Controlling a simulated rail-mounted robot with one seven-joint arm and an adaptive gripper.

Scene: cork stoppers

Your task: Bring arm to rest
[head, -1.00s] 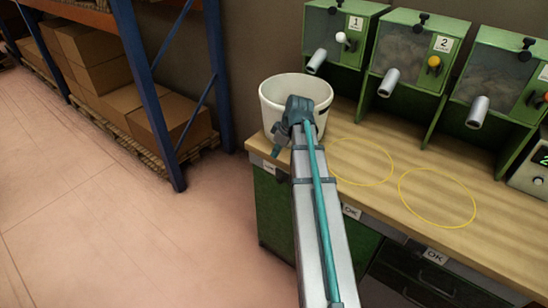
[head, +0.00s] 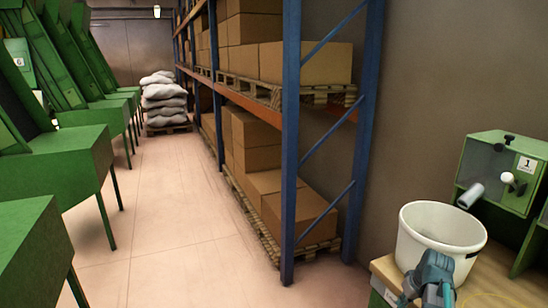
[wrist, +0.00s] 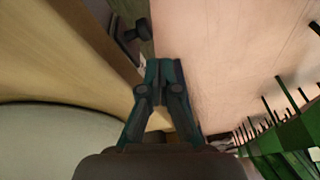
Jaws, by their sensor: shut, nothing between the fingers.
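My gripper shows from behind in the wrist view (wrist: 165,68), its two fingers shut together with nothing between them. In the head view the teal end of my arm is at the lower right, in front of the white bucket (head: 420,235), overlapping its lower part. I cannot tell from this view whether they touch. The pale rounded surface at the lower left of the wrist view looks like the bucket (wrist: 55,150).
The bucket stands on the wooden bench (head: 495,275), beside a green dispenser marked 1 (head: 490,170). A blue-posted rack (head: 290,150) with cardboard boxes stands left of it. Green machines (head: 70,170) line the far left. Stacked sacks (head: 165,100) are at the back. The floor between (head: 165,220) is clear.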

